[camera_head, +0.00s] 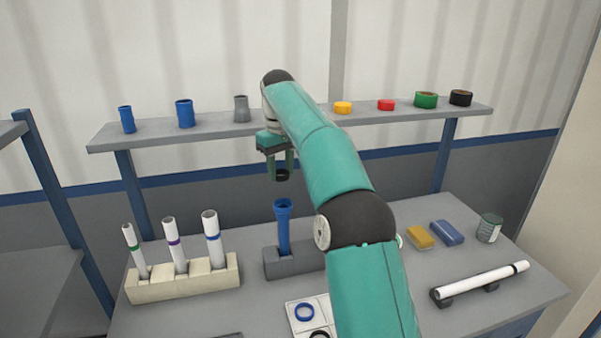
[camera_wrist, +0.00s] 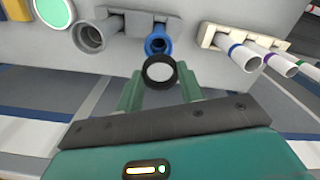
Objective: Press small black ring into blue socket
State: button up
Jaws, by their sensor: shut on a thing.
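My gripper (camera_head: 282,166) points down and is shut on the small black ring (camera_head: 282,175). In the wrist view the ring (camera_wrist: 160,72) sits between the two green fingertips. The blue socket (camera_head: 283,210) is the flared top of a blue pipe that stands upright in a grey holder (camera_head: 279,263) on the bench. The ring is above the socket and apart from it. In the wrist view the blue socket (camera_wrist: 158,45) shows just beyond the ring, partly covered by it.
A cream rack (camera_head: 185,279) with three white pipes stands left of the holder. A shelf (camera_head: 300,122) behind carries blue and grey fittings and several coloured rings. A card (camera_head: 311,316) with rings lies in front. Yellow and blue blocks (camera_head: 447,232) and a can (camera_head: 489,228) are at right.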

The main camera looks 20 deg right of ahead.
jog(key=shift+f, duration=2.25)
jog(key=shift+w+d+f, duration=0.15)
jog(key=shift+f, duration=1.3)
jog(key=shift+f, duration=0.25)
jog(key=o, duration=1.4)
jog(key=shift+r, duration=0.15)
notch_tip(320, 180, up, 7)
